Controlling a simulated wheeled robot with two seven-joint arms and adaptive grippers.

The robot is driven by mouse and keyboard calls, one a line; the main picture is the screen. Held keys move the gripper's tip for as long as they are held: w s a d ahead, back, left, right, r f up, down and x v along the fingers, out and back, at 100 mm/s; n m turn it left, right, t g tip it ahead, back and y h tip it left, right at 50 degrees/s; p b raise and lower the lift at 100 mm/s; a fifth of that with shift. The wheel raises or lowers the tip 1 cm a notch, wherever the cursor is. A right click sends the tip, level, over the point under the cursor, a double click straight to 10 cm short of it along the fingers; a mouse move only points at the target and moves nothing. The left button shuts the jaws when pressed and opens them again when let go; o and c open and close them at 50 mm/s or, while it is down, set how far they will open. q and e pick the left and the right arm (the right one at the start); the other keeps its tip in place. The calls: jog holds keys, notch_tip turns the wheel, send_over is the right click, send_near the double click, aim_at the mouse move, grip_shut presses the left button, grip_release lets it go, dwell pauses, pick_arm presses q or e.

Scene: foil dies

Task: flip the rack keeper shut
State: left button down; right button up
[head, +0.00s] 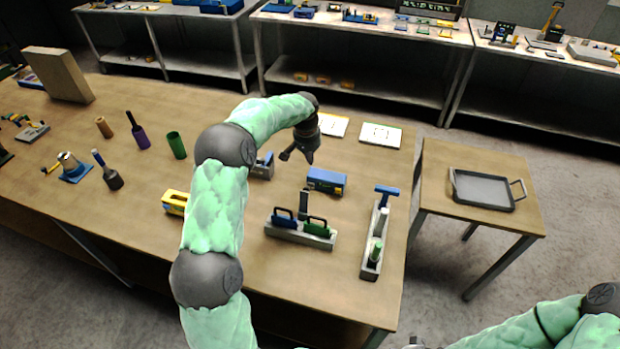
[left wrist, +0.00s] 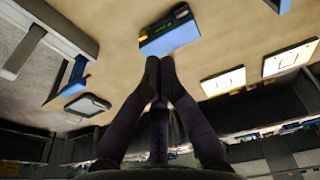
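A long narrow grey rack (head: 371,262) stands near the right end of the table, holding a white and a green-topped cylinder. At its far end a blue T-shaped piece (head: 387,190), which looks like the keeper, stands raised. The rack (left wrist: 65,25) and blue piece (left wrist: 78,70) also show at the left of the left wrist view. My left gripper (head: 298,157) hangs above the table, left of the rack and apart from it. Its fingertips (left wrist: 160,68) are together with nothing seen between them. Only a dark bit of my right gripper may show at the head view's bottom edge.
A blue box (head: 327,180) lies below my left gripper. A grey holder (head: 286,235) with blue and green handles stands left of the rack. Two white cards (head: 381,135) lie at the back. A dark tray (head: 483,188) is on the side table.

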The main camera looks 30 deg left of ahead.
aim_at(305, 199)
pick_arm(q)
notch_tip(305, 199, down, 9)
jog(key=s+p, duration=0.1)
jog(key=s, duration=0.1)
jog(key=shift+d+f, duration=0.15)
jog(key=shift+d, duration=0.05)
dwell(0.7)
dwell(0.3)
